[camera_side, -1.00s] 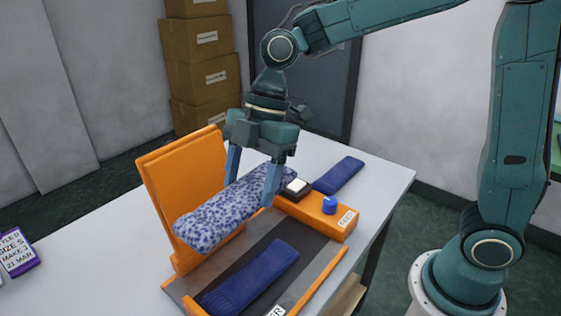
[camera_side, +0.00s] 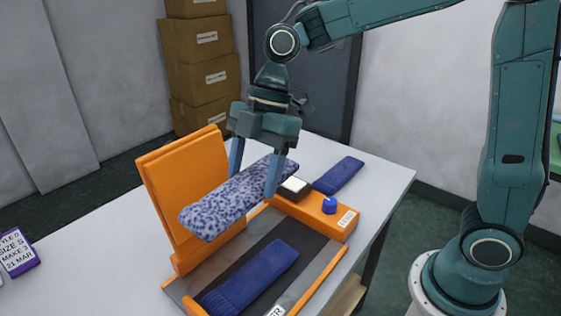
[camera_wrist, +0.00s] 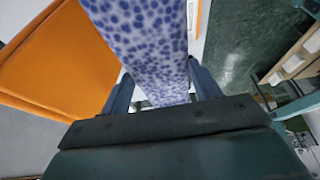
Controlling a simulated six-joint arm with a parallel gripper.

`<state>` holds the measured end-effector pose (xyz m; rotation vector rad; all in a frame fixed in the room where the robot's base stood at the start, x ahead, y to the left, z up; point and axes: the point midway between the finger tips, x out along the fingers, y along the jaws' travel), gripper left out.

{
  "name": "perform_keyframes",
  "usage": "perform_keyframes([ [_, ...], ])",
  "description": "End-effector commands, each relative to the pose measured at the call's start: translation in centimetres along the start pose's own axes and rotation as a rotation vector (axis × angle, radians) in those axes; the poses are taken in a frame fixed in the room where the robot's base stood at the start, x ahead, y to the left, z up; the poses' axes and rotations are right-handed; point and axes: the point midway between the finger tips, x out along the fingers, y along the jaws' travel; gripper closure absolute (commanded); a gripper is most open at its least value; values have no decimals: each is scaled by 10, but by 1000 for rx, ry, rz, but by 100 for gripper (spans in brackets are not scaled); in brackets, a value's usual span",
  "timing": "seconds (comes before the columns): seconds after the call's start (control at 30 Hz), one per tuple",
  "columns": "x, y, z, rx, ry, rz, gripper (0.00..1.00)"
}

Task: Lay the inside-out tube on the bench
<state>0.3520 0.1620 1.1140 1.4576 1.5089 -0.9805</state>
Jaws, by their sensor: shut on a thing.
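The inside-out tube (camera_side: 225,206) is white-lilac with dark blue speckles. My gripper (camera_side: 254,178) is shut on the tube near its far right end, one finger on each side, and holds it above the orange-edged fixture. In the wrist view the tube (camera_wrist: 145,40) runs between the two fingers (camera_wrist: 165,90) and off the top edge. The bench (camera_side: 110,250) is pale grey; its bare top shows to the left and behind. A gap between the tube and what is below it seems to show, but its height is hard to tell.
An orange upright panel (camera_side: 185,185) stands close to the tube's left. A dark blue knitted piece (camera_side: 252,276) lies on the fixture's dark bed. Another blue piece (camera_side: 338,175) lies behind an orange block with a blue knob (camera_side: 329,204).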

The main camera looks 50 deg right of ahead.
Motion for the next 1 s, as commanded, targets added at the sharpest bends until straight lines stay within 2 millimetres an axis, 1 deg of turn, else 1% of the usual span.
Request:
perform_keyframes([
  [0.17,-10,13,31,10,-8,5,59],
  [0.27,-17,20,53,13,-14,5,59],
  [0.4,-28,28,88,18,-21,7,59],
  [0.53,-39,32,120,20,-26,7,59],
  [0.77,-59,32,179,25,-30,6,59],
  [1.0,-78,21,241,31,-30,6,59],
])
